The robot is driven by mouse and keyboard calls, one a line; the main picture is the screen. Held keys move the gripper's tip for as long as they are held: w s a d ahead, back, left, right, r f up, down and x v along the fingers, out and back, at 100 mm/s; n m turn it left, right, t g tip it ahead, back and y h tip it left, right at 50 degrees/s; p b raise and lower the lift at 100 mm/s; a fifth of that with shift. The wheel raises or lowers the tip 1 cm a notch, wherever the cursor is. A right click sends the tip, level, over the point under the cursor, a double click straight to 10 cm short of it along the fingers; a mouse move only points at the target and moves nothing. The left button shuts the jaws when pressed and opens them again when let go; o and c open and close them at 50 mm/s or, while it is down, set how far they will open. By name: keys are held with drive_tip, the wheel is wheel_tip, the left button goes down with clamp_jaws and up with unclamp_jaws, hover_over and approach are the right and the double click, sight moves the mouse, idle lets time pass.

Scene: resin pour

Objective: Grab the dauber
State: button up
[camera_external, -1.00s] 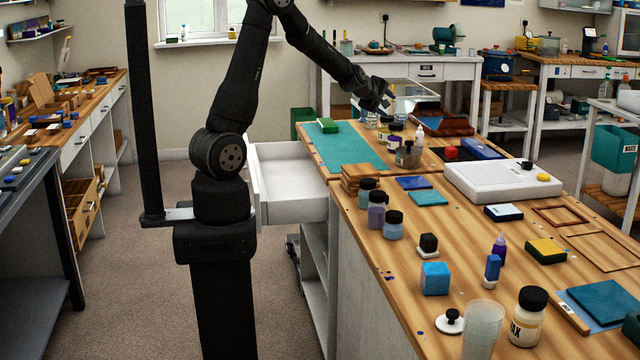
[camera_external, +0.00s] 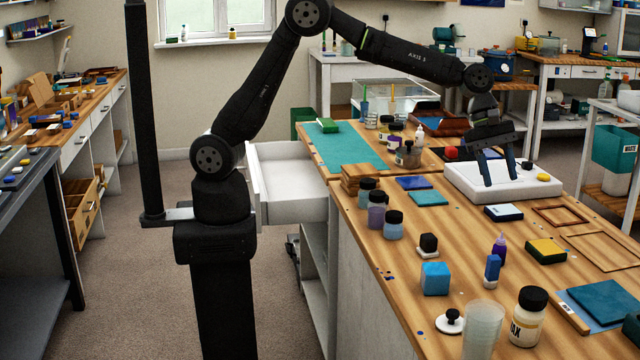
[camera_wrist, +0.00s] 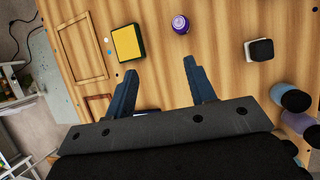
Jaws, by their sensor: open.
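I cannot tell for certain which piece is the dauber. A round white disc with a black knob (camera_external: 450,321) lies near the bench's front left edge. A small block with a black top and white base (camera_external: 428,245) stands farther back, and shows in the wrist view (camera_wrist: 259,49) at upper right. A blue upright piece (camera_external: 492,269) stands right of a light blue cube (camera_external: 436,279). My gripper (camera_external: 501,182) is open and empty, fingers pointing down in front of the white slab (camera_external: 532,187). In the wrist view its fingers (camera_wrist: 161,68) are spread with bare wood between the tips.
A purple pointed bottle (camera_external: 499,247) and a yellow-and-green block (camera_external: 546,251) stand near my gripper. Several dark-lidded jars (camera_external: 376,214) line the bench's left side. A clear cup (camera_external: 483,328) and a labelled jar (camera_external: 529,318) stand in front. Wooden frames (camera_external: 560,215) lie right.

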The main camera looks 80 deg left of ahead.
drive_tip(key=g, duration=0.2)
approach(493, 280)
drive_tip(key=shift+d+f+m, duration=0.2)
drive_tip(key=shift+d+f, duration=0.05)
drive_tip(key=shift+f, duration=0.25)
drive_tip(key=shift+d+f+m, duration=0.2)
drive_tip(key=shift+d+f, duration=0.05)
drive_tip(key=shift+f, duration=0.25)
drive_tip(key=shift+y, duration=0.3)
drive_tip(key=shift+x, duration=2.85)
drive_tip(key=c, duration=1)
